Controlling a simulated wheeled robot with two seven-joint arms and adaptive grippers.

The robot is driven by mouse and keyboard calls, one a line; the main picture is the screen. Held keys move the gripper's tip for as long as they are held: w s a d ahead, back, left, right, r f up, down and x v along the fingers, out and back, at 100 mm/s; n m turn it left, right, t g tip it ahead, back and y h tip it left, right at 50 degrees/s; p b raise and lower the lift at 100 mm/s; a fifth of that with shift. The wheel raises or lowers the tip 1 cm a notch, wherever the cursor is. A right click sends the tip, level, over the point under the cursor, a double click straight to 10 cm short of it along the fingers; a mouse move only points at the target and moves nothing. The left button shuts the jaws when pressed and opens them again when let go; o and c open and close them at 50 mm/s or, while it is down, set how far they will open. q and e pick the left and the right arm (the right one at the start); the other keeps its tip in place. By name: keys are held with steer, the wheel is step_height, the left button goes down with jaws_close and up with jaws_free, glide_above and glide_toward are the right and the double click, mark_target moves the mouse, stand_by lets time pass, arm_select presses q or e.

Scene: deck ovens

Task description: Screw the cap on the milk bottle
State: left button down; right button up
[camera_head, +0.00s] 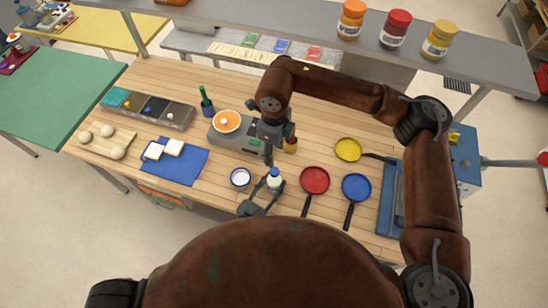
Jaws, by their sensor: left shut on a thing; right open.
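The milk bottle (275,180) is small and white and stands upright near the front edge of the wooden table. My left gripper (266,189) is shut on it low down, from the front left. My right gripper (269,155) is open, pointing down above and slightly behind the bottle, apart from it in the picture. The bottle's top looks pale bluish; at this size I cannot tell whether that is a cap. I cannot make out a separate cap anywhere.
A bowl of white stuff (240,177) stands close left of the bottle. A red pan (315,180), a blue pan (356,187) and a yellow pan (348,149) lie right. A grey scale (235,140) stands behind. A blue cloth (185,176) lies left.

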steer(key=shift+r, duration=0.4)
arm_select(q)
steer(key=c, duration=1.1)
jaws_free()
steer(key=shift+c, duration=0.2)
steer(key=shift+s, duration=0.1)
steer(key=v, duration=1.2)
